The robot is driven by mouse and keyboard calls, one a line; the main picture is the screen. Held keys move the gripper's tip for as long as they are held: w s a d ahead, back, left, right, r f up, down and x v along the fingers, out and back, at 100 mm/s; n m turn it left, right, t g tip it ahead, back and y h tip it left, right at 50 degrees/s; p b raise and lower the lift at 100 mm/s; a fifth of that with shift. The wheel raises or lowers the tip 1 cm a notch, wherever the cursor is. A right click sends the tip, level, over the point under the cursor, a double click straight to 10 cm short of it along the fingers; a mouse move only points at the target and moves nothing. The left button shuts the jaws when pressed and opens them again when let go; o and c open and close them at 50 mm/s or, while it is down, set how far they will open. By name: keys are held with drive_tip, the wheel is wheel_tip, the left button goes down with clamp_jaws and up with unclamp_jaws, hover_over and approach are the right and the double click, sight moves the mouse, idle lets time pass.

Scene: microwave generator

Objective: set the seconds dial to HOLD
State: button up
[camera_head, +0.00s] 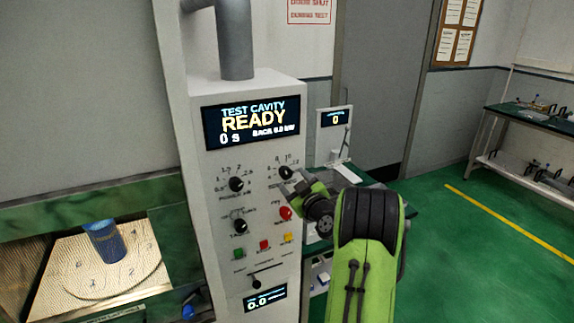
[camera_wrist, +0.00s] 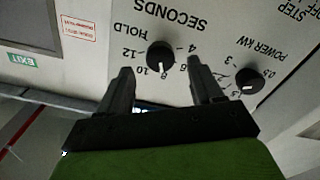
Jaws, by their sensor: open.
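The black seconds dial (camera_wrist: 160,55) sits on the white panel under the word SECONDS, which appears upside down in the wrist view. Its white mark points down in that view, about between 8 and 10. HOLD (camera_wrist: 131,29) is printed past 12, to the dial's upper left there. The dial also shows in the head view (camera_head: 286,172), at the panel's upper right. My gripper (camera_wrist: 159,67) is open, with its two fingertips apart and the dial in line with the gap between them. I cannot tell whether they touch it. In the head view my gripper (camera_head: 296,186) is close to the dial.
The power dial (camera_wrist: 249,81) is close to the right finger in the wrist view. Below the seconds dial are a red knob (camera_head: 285,213) and several coloured buttons. The display (camera_head: 252,121) reads READY, 0 s. A blue cup (camera_head: 105,242) stands in the cavity at left.

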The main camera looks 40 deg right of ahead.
sight(287, 175)
drive_tip(key=p+x, duration=0.1)
drive_tip(key=x, duration=0.3)
drive_tip(key=shift+w, duration=0.3)
drive_tip(key=c, duration=1.1)
drive_tip(key=shift+o, duration=0.2)
